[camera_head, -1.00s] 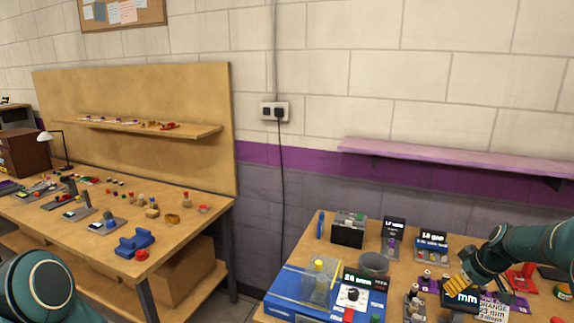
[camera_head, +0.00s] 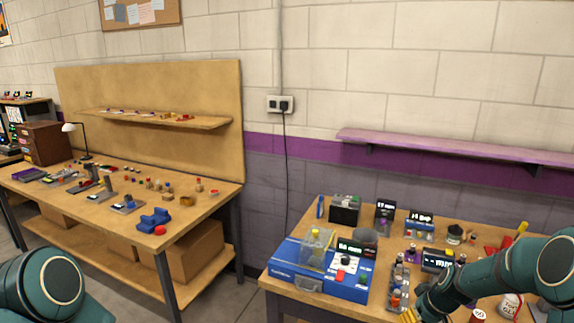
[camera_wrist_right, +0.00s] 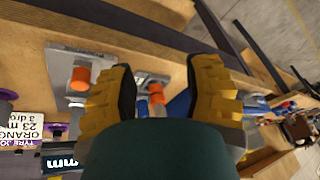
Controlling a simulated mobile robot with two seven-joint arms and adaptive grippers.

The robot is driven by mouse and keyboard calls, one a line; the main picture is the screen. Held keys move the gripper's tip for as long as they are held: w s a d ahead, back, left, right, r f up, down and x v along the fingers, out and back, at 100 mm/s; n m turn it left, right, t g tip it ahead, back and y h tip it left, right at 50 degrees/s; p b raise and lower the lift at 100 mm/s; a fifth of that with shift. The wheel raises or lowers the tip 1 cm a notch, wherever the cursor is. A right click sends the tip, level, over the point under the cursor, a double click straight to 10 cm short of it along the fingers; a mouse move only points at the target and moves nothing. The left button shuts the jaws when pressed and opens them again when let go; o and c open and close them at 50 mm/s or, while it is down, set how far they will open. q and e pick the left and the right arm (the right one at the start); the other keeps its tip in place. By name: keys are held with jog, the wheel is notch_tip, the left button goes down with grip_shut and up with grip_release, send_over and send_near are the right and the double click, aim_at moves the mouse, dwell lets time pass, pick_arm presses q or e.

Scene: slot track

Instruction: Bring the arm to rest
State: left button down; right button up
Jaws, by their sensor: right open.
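My right arm comes in from the right in the head view, over the right workbench (camera_head: 282,290). Its yellow-fingered right gripper (camera_head: 412,312) is low near the bench's front edge, partly cut by the picture's bottom. In the right wrist view the right gripper (camera_wrist_right: 168,90) has its two yellow fingers spread apart. Nothing is held between them; orange-topped pieces lie beyond. My left arm shows only as a teal joint at the lower left of the head view, and its gripper is out of the picture.
A blue device (camera_head: 318,273) with a display stands left of the right gripper. A grey rack (camera_head: 399,285) with small pieces is just behind the gripper. A purple shelf (camera_head: 450,146) hangs on the wall. Floor gap separates this bench from the left workbench (camera_head: 205,205).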

jog(key=s+a+f+m, duration=0.1)
jog(key=s+a+f, duration=0.25)
jog(key=a, duration=0.35)
jog(key=s+a+f+g+y, duration=0.1)
jog(key=s+a+f, duration=0.25)
jog(key=a, duration=0.35)
jog(key=s+a+f+m, duration=0.1)
jog(key=s+a+f, duration=0.25)
jog(key=a, duration=0.35)
jog(key=s+a+f+m, duration=0.1)
jog(key=s+a, duration=0.7)
jog(key=s, duration=0.3)
jog(key=shift+a+m+g+y, duration=0.15)
jog(key=shift+m+g+y, duration=0.15)
jog(key=shift+g+y, duration=0.1)
jog(key=shift+w, duration=0.1)
